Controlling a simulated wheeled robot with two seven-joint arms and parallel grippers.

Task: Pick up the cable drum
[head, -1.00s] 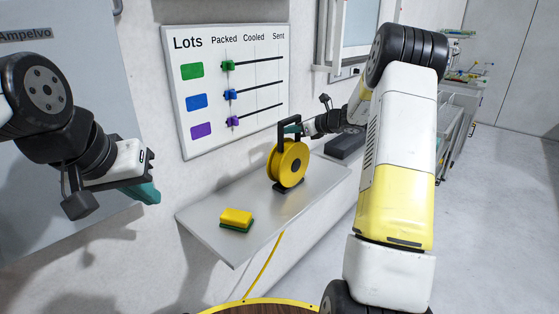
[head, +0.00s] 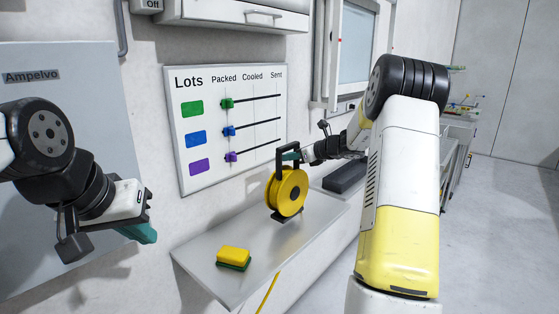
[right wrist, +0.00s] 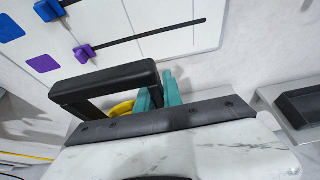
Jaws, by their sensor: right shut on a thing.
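The yellow cable drum (head: 288,194) stands upright at the grey shelf (head: 210,262), with a black handle on top and a black foot below. My right gripper (head: 291,156) is shut on the handle. The foot looks slightly above the shelf, but the gap is hard to judge. In the right wrist view the black handle (right wrist: 105,80) lies by the teal fingers (right wrist: 166,90), and part of the yellow drum (right wrist: 122,108) shows behind. My left gripper (head: 140,232) hangs at the left, away from the drum; its opening cannot be made out.
A yellow and green sponge (head: 233,256) lies on the shelf, left of the drum. A lots board (head: 235,185) with coloured sliders hangs on the wall close behind. A dark box (head: 345,177) is right of the drum.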

